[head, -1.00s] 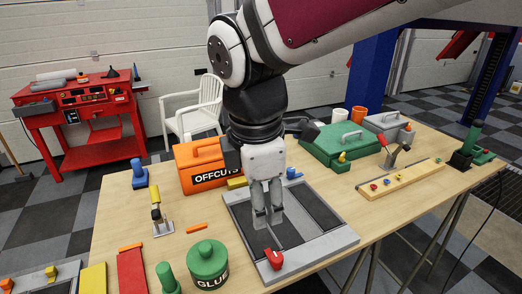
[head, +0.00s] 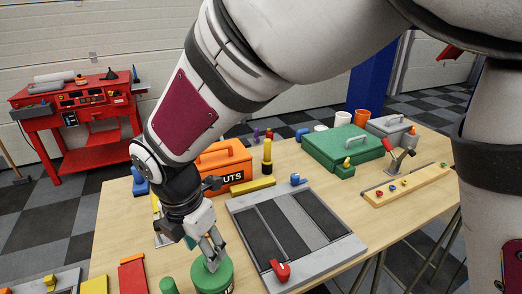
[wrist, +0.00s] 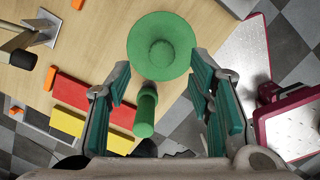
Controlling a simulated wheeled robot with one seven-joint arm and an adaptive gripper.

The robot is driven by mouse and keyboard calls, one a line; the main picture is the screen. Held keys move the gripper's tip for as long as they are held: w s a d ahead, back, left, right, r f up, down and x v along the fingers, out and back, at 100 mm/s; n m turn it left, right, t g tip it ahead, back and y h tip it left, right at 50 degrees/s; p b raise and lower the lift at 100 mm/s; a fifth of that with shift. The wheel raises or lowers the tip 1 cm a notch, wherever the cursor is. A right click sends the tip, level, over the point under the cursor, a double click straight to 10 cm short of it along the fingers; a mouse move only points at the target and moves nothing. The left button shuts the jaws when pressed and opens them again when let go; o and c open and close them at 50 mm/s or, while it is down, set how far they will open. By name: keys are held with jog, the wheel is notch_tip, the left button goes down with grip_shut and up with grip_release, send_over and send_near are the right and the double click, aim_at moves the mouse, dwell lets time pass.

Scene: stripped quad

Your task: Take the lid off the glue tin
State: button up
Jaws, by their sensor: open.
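The glue tin's green lid (head: 211,273) is at the front of the table in the head view, with its knob hidden behind my fingers. In the wrist view the round green lid (wrist: 160,46) shows with its knob in the middle, just beyond my fingertips. The tin's body is mostly hidden. My gripper (head: 213,252) is over the lid, pointing down and tilted. In the wrist view its teal finger pads (wrist: 162,85) are wide apart with nothing held between them. I cannot tell whether a finger touches the lid.
A green upright peg (head: 169,286) stands close to the tin's left; it shows between my fingers in the wrist view (wrist: 145,110). A red block (head: 132,275) lies further left. A grey tray with a red clamp (head: 281,270) is to the right. An orange box (head: 222,160) stands behind.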

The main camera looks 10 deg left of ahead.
jog(key=shift+w+d+f+p, duration=0.1)
jog(key=shift+w+f+p, duration=0.05)
jog(key=shift+f, duration=0.7)
jog(key=shift+w+d+f+p, duration=0.1)
jog(key=shift+w+d+f, duration=0.05)
jog(key=shift+f, duration=0.75)
jog(key=shift+w+d+f+p, duration=0.1)
jog(key=shift+w+f+p, duration=0.05)
jog(key=shift+f, duration=0.7)
jog(key=shift+c, duration=0.6)
jog(key=c, duration=0.9)
